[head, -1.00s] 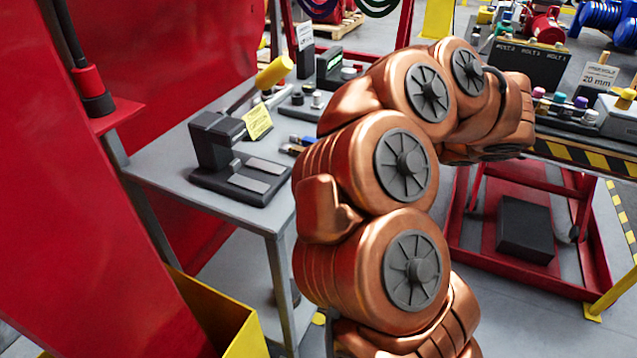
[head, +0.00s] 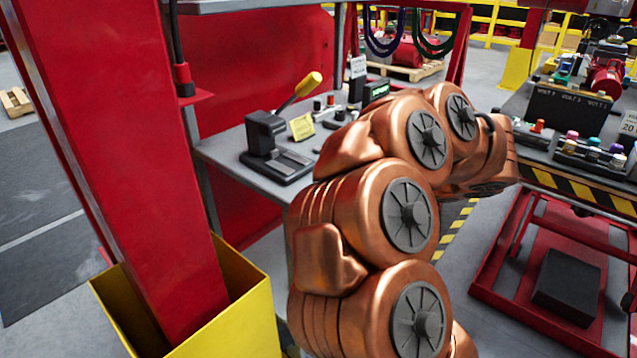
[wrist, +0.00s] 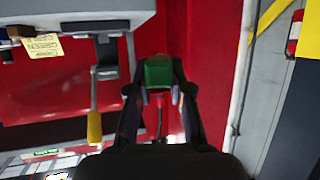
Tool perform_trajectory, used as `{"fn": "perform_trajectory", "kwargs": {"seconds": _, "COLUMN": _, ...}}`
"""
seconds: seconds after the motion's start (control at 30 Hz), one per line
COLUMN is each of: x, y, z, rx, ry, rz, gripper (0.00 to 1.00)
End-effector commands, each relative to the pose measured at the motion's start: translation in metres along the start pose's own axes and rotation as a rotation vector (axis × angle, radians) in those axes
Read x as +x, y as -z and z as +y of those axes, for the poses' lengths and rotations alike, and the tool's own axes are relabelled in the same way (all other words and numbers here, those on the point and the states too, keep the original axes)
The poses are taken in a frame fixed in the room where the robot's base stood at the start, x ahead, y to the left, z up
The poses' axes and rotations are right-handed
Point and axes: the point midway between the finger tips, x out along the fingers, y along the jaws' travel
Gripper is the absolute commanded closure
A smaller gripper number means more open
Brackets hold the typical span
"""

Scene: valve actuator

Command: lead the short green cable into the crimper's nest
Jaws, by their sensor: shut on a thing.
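The crimper (head: 265,140), a black press with a long yellow-tipped lever (head: 302,92), stands on the grey bench, left of my arm in the head view. The wrist view shows a black device (wrist: 106,52) with a yellow-ended lever (wrist: 94,128), probably the same crimper, left of my gripper. My gripper (wrist: 159,92) is shut on a green piece, the short green cable (wrist: 158,72), between its fingertips. The cable is apart from the crimper in that view. Its full length and the nest's opening cannot be made out. My gripper is hidden in the head view.
A red post (head: 130,150) and a yellow bin (head: 240,310) stand left of my arm, before the grey bench (head: 222,153). A yellow note (head: 302,127) stands beside the crimper. A second bench with a striped edge (head: 580,193) is at the right.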

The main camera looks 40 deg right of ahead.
Motion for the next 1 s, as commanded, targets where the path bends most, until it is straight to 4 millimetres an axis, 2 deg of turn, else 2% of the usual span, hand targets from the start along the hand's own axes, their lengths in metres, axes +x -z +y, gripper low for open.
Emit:
{"fn": "perform_trajectory", "kwargs": {"seconds": 0.4, "x": 0.022, "y": 0.018, "z": 0.032, "rx": 0.036, "ry": -0.085, "rz": 0.007, "gripper": 1.00}}
{"fn": "perform_trajectory", "kwargs": {"seconds": 0.7, "x": 0.040, "y": 0.012, "z": 0.060, "rx": 0.074, "ry": -0.172, "rz": 0.005, "gripper": 1.00}}
{"fn": "perform_trajectory", "kwargs": {"seconds": 1.0, "x": 0.058, "y": -0.003, "z": 0.082, "rx": 0.106, "ry": -0.250, "rz": 0.001, "gripper": 1.00}}
